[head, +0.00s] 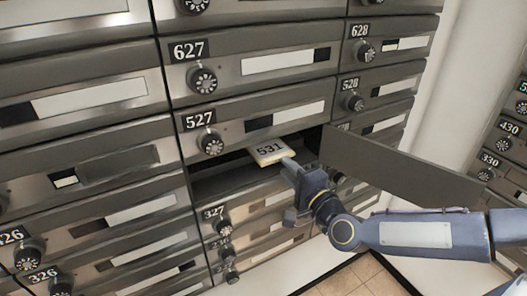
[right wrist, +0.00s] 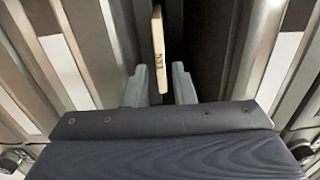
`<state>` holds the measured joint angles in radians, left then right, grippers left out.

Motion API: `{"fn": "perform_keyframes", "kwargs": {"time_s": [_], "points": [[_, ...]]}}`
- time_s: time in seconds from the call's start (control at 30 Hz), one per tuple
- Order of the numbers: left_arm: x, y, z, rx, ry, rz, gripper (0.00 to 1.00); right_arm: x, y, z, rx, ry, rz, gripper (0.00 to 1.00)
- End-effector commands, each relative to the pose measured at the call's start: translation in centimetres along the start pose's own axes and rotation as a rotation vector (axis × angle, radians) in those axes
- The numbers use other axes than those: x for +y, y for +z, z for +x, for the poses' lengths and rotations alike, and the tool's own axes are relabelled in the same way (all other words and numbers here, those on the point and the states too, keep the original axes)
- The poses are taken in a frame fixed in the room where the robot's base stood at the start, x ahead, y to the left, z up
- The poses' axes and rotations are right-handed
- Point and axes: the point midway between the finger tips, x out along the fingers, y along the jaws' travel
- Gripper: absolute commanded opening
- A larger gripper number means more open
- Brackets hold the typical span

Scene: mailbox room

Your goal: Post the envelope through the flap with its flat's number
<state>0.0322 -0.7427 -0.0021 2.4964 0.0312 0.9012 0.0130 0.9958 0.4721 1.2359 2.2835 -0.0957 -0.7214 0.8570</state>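The envelope (head: 268,152), a small cream piece marked 531, sticks out at the front of an open dark compartment (head: 225,182) below door 527. My right gripper (head: 287,168) is at the envelope's near end. In the right wrist view the envelope (right wrist: 158,50) shows edge-on, its near end between the two fingertips (right wrist: 160,85), with a gap on both sides. The right gripper is open. The inside of the compartment is mostly dark. No flap numbered 531 shows. My left gripper is not in view.
The compartment's door (head: 400,165) is swung open to the right, just beyond my right arm. Closed boxes 627 (head: 255,68), 527 (head: 260,120) and 327 (head: 255,212) surround the opening. Another bank (head: 505,140) with 430 and 330 stands at the far right. Tiled floor (head: 355,280) shows below.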

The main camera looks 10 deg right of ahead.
Motion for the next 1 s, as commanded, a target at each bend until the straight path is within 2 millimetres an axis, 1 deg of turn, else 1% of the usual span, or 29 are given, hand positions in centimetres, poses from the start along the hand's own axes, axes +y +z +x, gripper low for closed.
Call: {"fn": "perform_keyframes", "kwargs": {"time_s": [0.03, 0.1, 0.3, 0.4, 0.6, 0.87, 0.9, 1.0], "points": [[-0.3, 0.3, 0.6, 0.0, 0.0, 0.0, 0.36, 0.3, 0.1, 0.7, -0.003, -0.002, 0.0, 0.24], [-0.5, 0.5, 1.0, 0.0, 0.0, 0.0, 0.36, 0.3, 0.1, 1.5, -0.002, -0.003, -0.002, 0.24], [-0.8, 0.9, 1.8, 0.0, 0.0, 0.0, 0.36, 0.2, 0.1, 3.6, -0.001, -0.001, -0.001, 0.24], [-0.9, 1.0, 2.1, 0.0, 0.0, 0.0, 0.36, 0.1, 0.0, 4.4, -0.001, 0.0, -0.001, 0.24], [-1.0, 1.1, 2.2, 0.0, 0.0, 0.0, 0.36, 0.1, 0.0, 5.1, 0.0, 0.001, -0.001, 0.24], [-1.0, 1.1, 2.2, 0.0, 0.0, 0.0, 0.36, 0.0, 0.0, 5.2, 0.0, 0.001, -0.001, 0.24], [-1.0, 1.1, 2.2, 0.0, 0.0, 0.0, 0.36, 0.0, 0.0, 5.2, 0.0, 0.001, -0.001, 0.22], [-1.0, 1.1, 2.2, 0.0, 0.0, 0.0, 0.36, 0.0, 0.0, 5.2, 0.0, 0.001, -0.001, 0.09]]}}
